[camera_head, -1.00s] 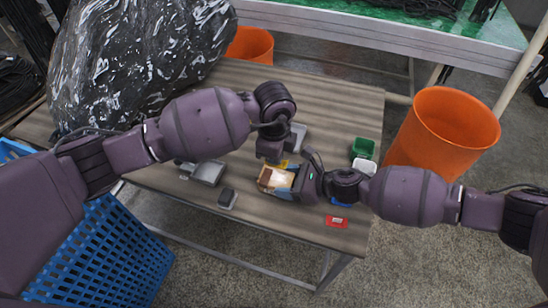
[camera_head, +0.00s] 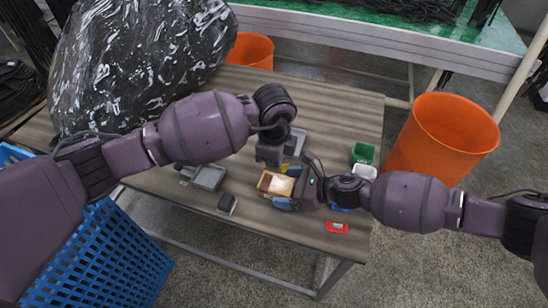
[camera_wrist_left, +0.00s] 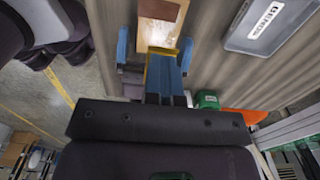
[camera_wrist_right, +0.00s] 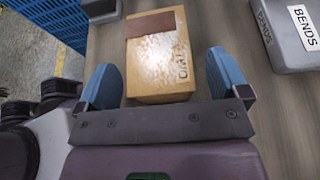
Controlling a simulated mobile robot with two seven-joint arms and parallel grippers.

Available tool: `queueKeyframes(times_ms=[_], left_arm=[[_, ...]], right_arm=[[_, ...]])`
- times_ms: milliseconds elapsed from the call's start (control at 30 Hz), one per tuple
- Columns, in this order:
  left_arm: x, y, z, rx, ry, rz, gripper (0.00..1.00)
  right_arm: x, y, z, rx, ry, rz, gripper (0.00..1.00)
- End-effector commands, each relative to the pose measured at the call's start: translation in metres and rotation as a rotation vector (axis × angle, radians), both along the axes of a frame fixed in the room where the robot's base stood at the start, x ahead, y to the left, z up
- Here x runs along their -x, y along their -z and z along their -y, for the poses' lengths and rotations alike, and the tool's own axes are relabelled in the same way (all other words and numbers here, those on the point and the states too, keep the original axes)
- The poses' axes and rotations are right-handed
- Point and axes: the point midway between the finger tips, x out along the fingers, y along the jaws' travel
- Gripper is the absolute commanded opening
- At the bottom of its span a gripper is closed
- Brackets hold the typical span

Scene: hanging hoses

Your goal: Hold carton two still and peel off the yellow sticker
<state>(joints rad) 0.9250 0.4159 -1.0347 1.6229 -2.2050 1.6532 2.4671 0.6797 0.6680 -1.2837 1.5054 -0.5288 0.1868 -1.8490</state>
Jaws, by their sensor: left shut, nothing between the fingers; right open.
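The carton (camera_head: 270,184) is a small tan box on the table. In the right wrist view the carton (camera_wrist_right: 160,65) shows "TWO" on one side and a brown patch on top, with no yellow on the faces seen there. My right gripper (camera_wrist_right: 165,85) is open, with one blue finger on each side of the carton; contact is unclear. My left gripper (camera_wrist_left: 167,60) is shut just beside the carton, its fingers together. A yellow strip (camera_wrist_left: 148,72) shows along these fingers, probably the sticker; I cannot tell what it is attached to.
A grey tray labelled "BENDS" (camera_wrist_right: 285,30) stands near the carton. A green box (camera_head: 363,152), red tag (camera_head: 337,227), small dark block (camera_head: 227,203) and grey tray (camera_head: 208,177) lie around. An orange bin (camera_head: 445,140) stands right of the table.

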Motion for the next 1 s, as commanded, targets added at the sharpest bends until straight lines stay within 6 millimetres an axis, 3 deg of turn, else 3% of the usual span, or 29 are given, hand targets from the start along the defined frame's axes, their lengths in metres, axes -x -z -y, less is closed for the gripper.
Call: queueKeyframes(times_ms=[167, 600, 800, 1000], left_arm=[[0.0, 0.0, 0.0, 0.0, 0.0, 0.0, 0.0], [0.0, 0.0, 0.0, 0.0, 0.0, 0.0, 0.0], [0.0, 0.0, 0.0, 0.0, 0.0, 0.0, 0.0], [0.0, 0.0, 0.0, 0.0, 0.0, 0.0, 0.0]], right_arm=[[0.005, -0.007, 0.018, 0.001, 0.001, 0.001, 0.93], [0.028, -0.036, 0.086, 0.001, 0.002, 0.0, 0.93], [0.033, -0.044, 0.101, 0.0, 0.0, 0.0, 0.93], [0.034, -0.045, 0.104, 0.0, 0.0, 0.0, 0.93]])
